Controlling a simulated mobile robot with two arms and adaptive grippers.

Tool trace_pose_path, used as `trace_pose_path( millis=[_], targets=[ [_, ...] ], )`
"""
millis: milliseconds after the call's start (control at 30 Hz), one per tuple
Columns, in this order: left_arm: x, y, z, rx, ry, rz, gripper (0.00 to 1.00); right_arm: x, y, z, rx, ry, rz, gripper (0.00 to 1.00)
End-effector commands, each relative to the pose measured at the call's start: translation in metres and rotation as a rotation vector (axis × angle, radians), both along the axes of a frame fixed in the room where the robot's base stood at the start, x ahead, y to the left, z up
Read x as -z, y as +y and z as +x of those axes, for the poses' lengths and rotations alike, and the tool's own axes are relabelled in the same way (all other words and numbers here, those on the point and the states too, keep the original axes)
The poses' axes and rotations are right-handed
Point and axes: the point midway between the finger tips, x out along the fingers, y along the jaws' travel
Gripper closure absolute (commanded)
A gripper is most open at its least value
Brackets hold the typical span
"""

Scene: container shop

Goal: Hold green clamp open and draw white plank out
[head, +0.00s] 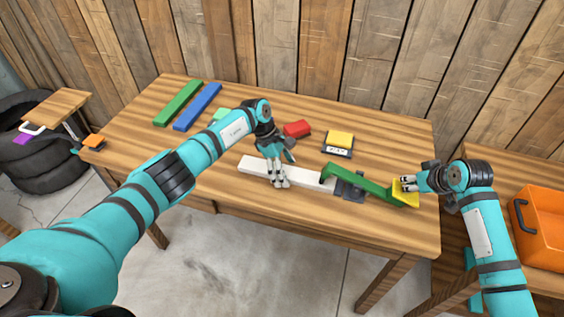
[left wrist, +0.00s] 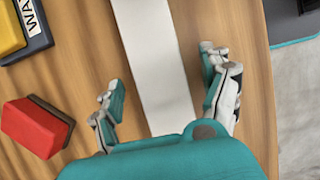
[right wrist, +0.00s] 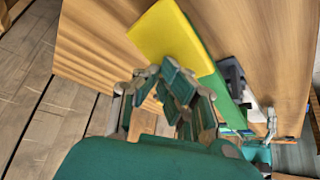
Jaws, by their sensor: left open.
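The white plank (head: 308,176) lies on the table, its right end at the green clamp (head: 372,186). The clamp has a dark base (head: 350,185) and a long green lever ending in a yellow pad (head: 407,196). My left gripper (head: 277,182) is open over the plank. In the left wrist view (left wrist: 165,95) its fingers stand on either side of the plank (left wrist: 152,55), apart from it. My right gripper (head: 406,184) is at the yellow pad. In the right wrist view its fingers (right wrist: 175,85) are together against the pad (right wrist: 172,38); whether they press it is unclear.
A red block (head: 297,129) and a yellow block (head: 340,138) on a dark labelled base lie behind the plank. Green (head: 177,102) and blue (head: 197,106) bars lie at back left. An orange crate (head: 540,225) stands right. The table's front left is clear.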

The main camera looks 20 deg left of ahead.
Motion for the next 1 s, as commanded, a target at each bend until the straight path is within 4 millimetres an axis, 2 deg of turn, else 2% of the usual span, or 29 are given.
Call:
trace_pose_path(
  millis=[267,767,1000],
  targets=[
    [0.0012,-0.0004,0.0001,0.000,-0.001,0.000,0.21,0.0029,0.0002,-0.0016,0.000,0.006,-0.001,1.00],
    [0.0008,-0.0002,0.0002,0.000,-0.001,0.000,0.87,0.0028,0.0002,-0.0015,0.000,0.006,-0.001,1.00],
    [-0.0017,-0.0001,0.0009,0.000,-0.002,0.000,0.88,0.0026,0.0001,-0.0015,0.000,0.006,-0.001,1.00]
  ],
)
